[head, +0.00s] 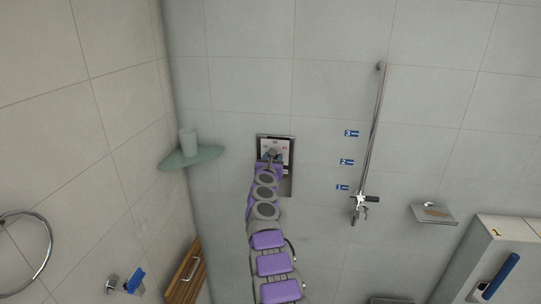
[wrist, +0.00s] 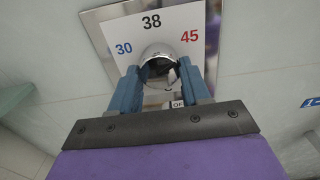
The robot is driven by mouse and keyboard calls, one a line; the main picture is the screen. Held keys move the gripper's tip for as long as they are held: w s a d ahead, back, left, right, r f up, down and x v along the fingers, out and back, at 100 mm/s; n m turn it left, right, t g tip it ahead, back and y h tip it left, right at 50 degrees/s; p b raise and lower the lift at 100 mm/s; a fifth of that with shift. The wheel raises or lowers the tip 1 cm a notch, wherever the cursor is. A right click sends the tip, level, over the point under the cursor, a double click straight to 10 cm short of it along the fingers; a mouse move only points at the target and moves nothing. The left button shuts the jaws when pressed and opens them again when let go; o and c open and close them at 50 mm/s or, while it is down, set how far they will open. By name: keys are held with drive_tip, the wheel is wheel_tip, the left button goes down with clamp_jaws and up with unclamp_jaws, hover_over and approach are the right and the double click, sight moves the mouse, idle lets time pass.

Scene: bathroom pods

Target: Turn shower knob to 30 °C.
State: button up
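The shower knob (wrist: 160,54) is a round chrome knob on a white plate (wrist: 208,20) with a metal border. In the wrist view the plate carries a blue 30 at upper left, a black 38 at top and a red 45 at upper right; part of an OFF mark shows below the knob. My gripper (wrist: 161,72) has one blue finger on each side of the knob's lower part. I cannot tell whether the fingers touch it. In the head view the panel (head: 277,141) is on the back wall, and my gripper (head: 271,160) partly covers it.
A shower rail (head: 376,125) with a hand shower (head: 362,201) is to the right, beside a soap dish (head: 433,213). A wooden piece (head: 184,272) is at lower left.

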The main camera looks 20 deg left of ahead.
drive_tip(key=shift+r, duration=0.15)
drive_tip(key=c, duration=0.5)
drive_tip(key=shift+n+b, duration=0.35)
drive_tip(key=shift+n, duration=0.15)
drive_tip(key=shift+r+n+p, duration=0.15)
drive_tip(key=shift+n+p, duration=2.55)
drive_tip(key=shift+n, duration=1.15)
drive_tip(key=shift+r+n+p, duration=0.15)
drive_tip(key=shift+n+p, duration=2.55)
drive_tip(key=shift+n, duration=1.1)
drive_tip(key=shift+r+n+p, duration=0.15)
drive_tip(key=shift+n+p, duration=2.55)
drive_tip(key=shift+n, duration=1.15)
